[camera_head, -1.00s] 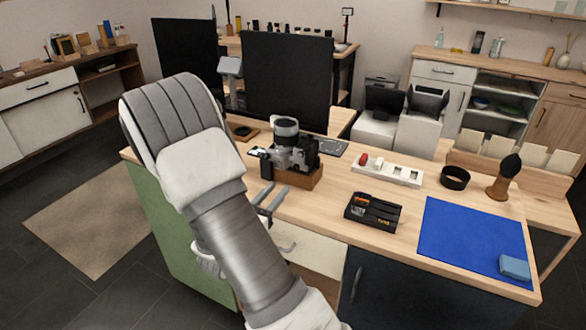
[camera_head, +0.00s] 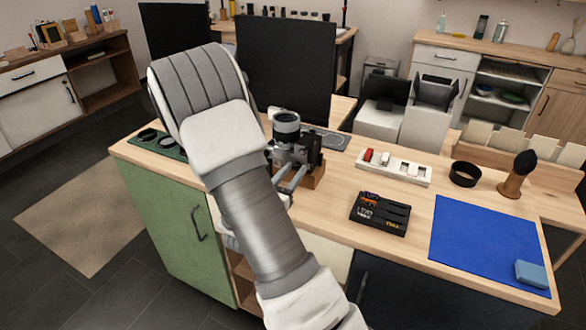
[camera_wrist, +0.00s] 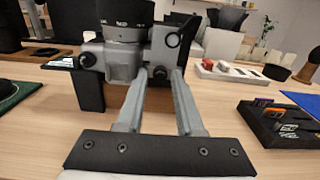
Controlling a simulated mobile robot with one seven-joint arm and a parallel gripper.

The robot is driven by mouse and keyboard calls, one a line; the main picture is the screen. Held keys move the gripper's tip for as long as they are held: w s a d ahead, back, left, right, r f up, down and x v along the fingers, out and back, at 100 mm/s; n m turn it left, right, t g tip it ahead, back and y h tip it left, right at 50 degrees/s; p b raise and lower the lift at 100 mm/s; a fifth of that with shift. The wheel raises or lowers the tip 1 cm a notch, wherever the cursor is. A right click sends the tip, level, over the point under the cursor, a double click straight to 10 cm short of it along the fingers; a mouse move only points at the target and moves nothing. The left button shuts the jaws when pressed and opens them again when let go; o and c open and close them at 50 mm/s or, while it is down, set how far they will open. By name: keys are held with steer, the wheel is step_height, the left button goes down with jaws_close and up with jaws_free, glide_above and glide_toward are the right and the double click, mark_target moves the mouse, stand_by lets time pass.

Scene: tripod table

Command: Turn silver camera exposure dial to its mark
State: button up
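The silver and black camera (camera_head: 296,148) stands on a wooden block (camera_head: 315,176) on the table, its upper cylinder pointing up. In the wrist view the camera (camera_wrist: 121,62) fills the upper middle, cropped at the top. A small dark round knob (camera_wrist: 159,73) shows at its face between my fingertips. Another dark knob (camera_wrist: 88,60) sits at its left. I cannot tell which one is the exposure dial, and no mark is legible. My gripper (camera_head: 289,178) is at the near side of the camera, fingers apart (camera_wrist: 162,78). Contact with the knob cannot be told.
A black tray of small items (camera_head: 380,214) lies right of the camera, with a white holder (camera_head: 393,167) behind it. A green mat with dark rings (camera_head: 160,143) is left. A blue mat (camera_head: 487,245) covers the right side. Bare wood lies between.

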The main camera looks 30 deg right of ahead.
jaws_close()
steer(key=shift+r+n+p, duration=0.1)
steer(key=shift+n+p, duration=0.2)
steer(key=shift+p, duration=0.05)
steer(key=n+p, duration=0.2)
steer(key=p, duration=0.1)
steer(key=shift+r+n, duration=0.2)
steer(key=shift+n, duration=0.1)
steer(key=n+p, duration=0.4)
steer(key=shift+n+p, duration=0.3)
steer(key=n+p, duration=0.4)
steer(key=shift+f+n+p, duration=0.15)
steer(key=shift+n+p, duration=1.35)
steer(key=shift+n, duration=0.5)
